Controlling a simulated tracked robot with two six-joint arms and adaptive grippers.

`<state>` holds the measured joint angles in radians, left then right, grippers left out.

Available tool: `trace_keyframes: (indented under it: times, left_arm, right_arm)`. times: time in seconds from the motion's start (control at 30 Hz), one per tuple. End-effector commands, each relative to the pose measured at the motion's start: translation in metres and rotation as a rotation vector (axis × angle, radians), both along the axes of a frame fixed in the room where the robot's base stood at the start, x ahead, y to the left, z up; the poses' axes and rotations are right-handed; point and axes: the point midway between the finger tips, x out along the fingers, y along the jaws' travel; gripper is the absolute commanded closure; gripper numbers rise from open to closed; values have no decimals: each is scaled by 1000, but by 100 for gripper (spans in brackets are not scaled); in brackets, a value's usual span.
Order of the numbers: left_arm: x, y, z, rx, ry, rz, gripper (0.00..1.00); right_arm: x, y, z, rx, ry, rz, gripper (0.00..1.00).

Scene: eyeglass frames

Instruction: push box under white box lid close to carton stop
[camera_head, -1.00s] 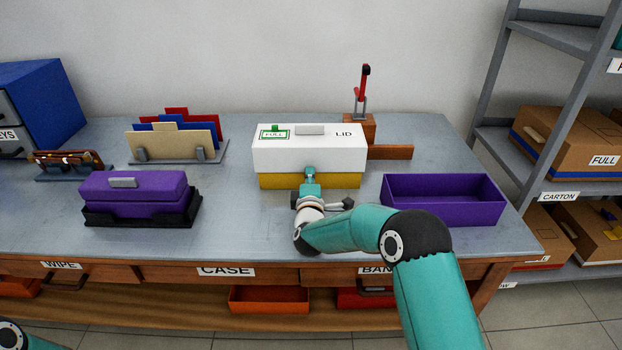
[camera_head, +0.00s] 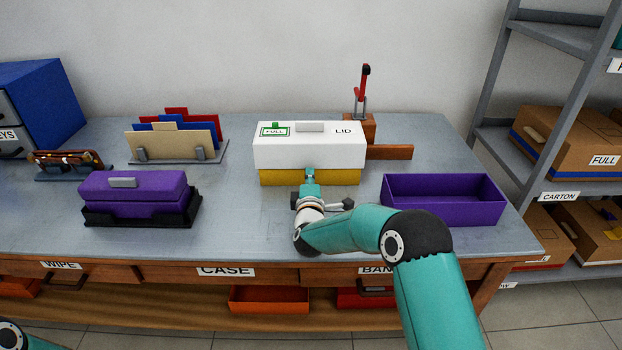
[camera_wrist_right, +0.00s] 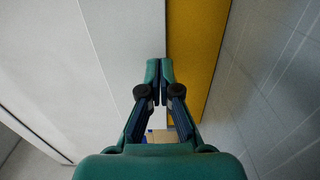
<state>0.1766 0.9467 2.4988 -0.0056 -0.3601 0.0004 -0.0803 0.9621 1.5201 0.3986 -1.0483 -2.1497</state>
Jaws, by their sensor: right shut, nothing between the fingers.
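The box (camera_head: 275,178) has yellow lower walls and wears a white lid (camera_head: 280,155) marked FULL and LID. It sits upright at the back middle of the table. A brown wooden stop (camera_head: 395,152) shows at its back right; the box hides the rest, so I cannot tell whether they touch. My right gripper (camera_head: 310,172) is shut and empty in front of the box's near side, its tips overlapping the yellow wall. In the right wrist view its closed fingertips (camera_wrist_right: 160,68) lie over the border of white lid and yellow wall (camera_wrist_right: 195,60); contact is unclear.
A red-handled clamp (camera_head: 364,85) stands on a wooden block behind the box. An open purple tray (camera_head: 445,212) lies at the right. A purple case (camera_head: 135,188) and a file rack (camera_head: 215,158) stand at the left. The table between case and box is clear.

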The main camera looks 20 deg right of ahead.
Motion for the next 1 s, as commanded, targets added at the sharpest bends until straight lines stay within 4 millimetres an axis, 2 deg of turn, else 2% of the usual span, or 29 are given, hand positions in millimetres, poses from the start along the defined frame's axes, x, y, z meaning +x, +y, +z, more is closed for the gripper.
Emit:
trace_keyframes:
  times: [0.7,1.0]
  left_arm:
    - [0,0,-3,0,0,0,60]
    - [0,0,-4,0,0,0,60]
  right_arm:
    - [-42,13,0,0,0,1,100]
    - [-51,15,1,1,-1,0,100]
